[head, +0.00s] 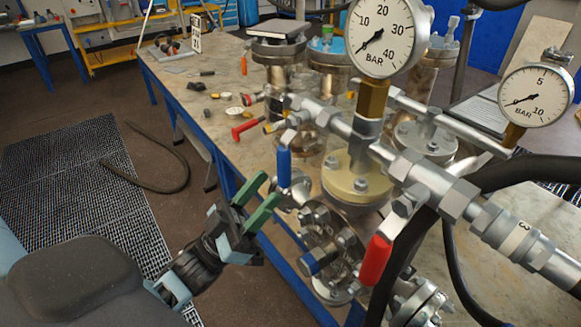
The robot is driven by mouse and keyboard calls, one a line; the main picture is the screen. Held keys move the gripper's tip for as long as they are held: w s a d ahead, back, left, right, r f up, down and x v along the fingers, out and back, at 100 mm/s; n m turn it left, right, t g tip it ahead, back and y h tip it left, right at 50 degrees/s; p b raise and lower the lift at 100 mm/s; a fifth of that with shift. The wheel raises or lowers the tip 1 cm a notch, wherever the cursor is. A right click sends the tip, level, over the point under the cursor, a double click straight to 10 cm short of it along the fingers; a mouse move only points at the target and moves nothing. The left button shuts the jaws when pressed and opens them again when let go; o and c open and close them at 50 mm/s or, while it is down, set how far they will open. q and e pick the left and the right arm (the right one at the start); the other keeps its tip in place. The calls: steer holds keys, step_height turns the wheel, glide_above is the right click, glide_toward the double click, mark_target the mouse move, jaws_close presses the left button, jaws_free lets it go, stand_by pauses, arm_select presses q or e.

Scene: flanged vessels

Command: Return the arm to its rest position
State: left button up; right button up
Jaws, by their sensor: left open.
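My left gripper (257,202) has green fingers that stand apart with nothing between them. It is in the lower middle of the head view, just left of the flanged vessel's piping and over the table's front edge. A blue-handled valve (284,167) is close to the right of the fingertips; whether they touch it I cannot tell. My left arm comes in from the lower left, with a dark rounded link (75,280) near the camera. My right gripper is not in the view.
Large gauges (386,30) and (536,97) stand on piping at right. A red valve handle (375,261) and bolted flange (330,250) are below. The table (195,98) holds loose tools. Open floor with a black hose (150,188) and grating (75,190) lies left.

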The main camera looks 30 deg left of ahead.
arm_select(q)
steer(key=s+d+f+n+g+y+p, duration=0.1)
steer(key=s+f+n+g+y+p, duration=0.15)
steer(key=f+y, duration=0.55)
steer(key=s+f+n+g+y+p, duration=0.2)
steer(key=s+f+n+g+y, duration=0.1)
steer(key=f, duration=0.8)
steer(key=s+d+f+g+y+p, duration=0.1)
steer(key=s+f+g, duration=0.3)
steer(key=s+f, duration=0.2)
steer(key=s+d+f+m+g+p, duration=0.1)
steer(key=s+d+f+g, duration=0.1)
steer(key=s+f+g, duration=0.2)
steer(key=s+f, duration=0.3)
steer(key=s, duration=0.4)
steer(key=shift+s+d+y, duration=0.2)
steer(key=shift+d+y, duration=0.1)
steer(key=shift+y, duration=0.1)
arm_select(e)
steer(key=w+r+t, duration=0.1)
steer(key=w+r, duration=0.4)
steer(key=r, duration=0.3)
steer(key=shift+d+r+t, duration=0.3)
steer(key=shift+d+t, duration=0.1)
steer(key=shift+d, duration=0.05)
arm_select(q)
steer(key=shift+f, duration=0.1)
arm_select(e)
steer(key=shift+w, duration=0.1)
